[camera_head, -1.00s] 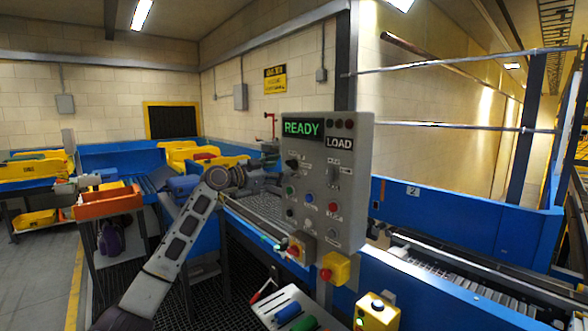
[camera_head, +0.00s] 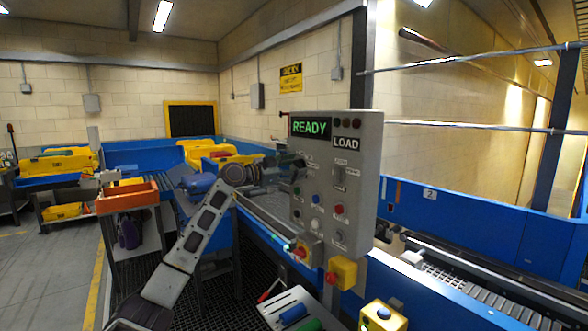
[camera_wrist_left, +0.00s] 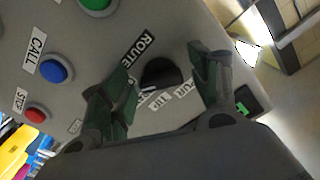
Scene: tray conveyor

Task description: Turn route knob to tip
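The grey control panel (camera_head: 362,185) stands in the middle of the head view, with a READY screen (camera_head: 310,127) and a LOAD label. The black route knob (camera_wrist_left: 160,73) shows in the left wrist view beside its ROUTE label (camera_wrist_left: 137,52); the small labels beneath it are partly hidden. My left gripper (camera_wrist_left: 160,88) is open, one finger on each side of the knob, with gaps visible. In the head view my left gripper (camera_head: 285,166) is at the panel's upper left edge and covers the knob area. My right gripper is not in view.
A green button (camera_wrist_left: 97,3), blue CALL button (camera_wrist_left: 55,70) and red STOP button (camera_wrist_left: 36,115) sit on the panel near the gripper. Blue conveyor walls (camera_head: 470,235) run right. An orange tray (camera_head: 127,198) and yellow bins (camera_head: 205,152) are left.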

